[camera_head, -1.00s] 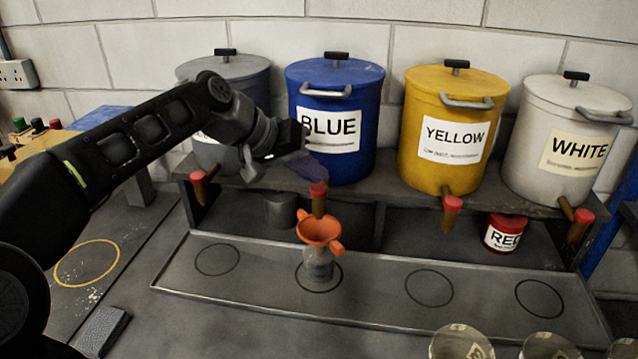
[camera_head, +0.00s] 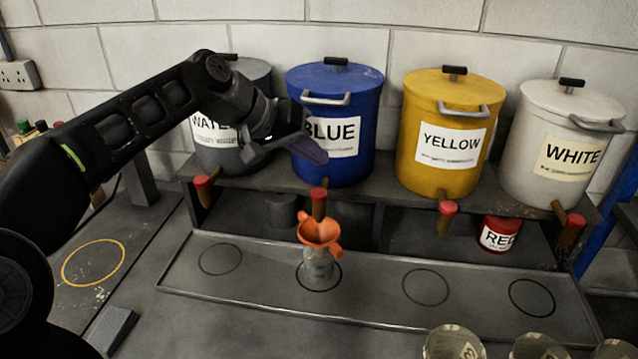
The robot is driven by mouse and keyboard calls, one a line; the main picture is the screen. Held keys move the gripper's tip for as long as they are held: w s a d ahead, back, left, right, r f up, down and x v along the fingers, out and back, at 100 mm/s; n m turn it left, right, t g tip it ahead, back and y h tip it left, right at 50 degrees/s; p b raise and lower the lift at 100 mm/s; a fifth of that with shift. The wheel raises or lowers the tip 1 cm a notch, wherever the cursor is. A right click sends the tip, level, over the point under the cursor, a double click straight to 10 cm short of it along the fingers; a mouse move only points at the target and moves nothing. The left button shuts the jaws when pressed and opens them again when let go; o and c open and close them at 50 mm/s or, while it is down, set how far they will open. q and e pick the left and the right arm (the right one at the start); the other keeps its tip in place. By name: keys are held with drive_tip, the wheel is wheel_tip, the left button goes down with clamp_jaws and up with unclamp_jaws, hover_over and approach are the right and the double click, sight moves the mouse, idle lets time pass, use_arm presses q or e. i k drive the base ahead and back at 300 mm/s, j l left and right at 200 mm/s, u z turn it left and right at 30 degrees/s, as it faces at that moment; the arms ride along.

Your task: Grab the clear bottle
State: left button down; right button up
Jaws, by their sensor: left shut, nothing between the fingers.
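The clear bottle (camera_head: 318,264) stands upright in a black ring on the metal tray (camera_head: 385,312), under the blue container's tap (camera_head: 319,200). An orange funnel (camera_head: 320,230) sits in its mouth and hides its top. My left gripper (camera_head: 318,152) is shut and empty. It is above and behind the bottle, in front of the blue container (camera_head: 336,95), and covers part of its label. My right gripper is not in view.
Grey water (camera_head: 215,150), yellow (camera_head: 452,105) and white (camera_head: 565,125) containers stand on the shelf with red-tipped taps. A red can (camera_head: 498,235) sits below. Several clear vessels (camera_head: 455,340) are at the front right. The tray's other rings are empty.

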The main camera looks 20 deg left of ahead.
sight(318, 262)
drive_tip(key=k, duration=1.5)
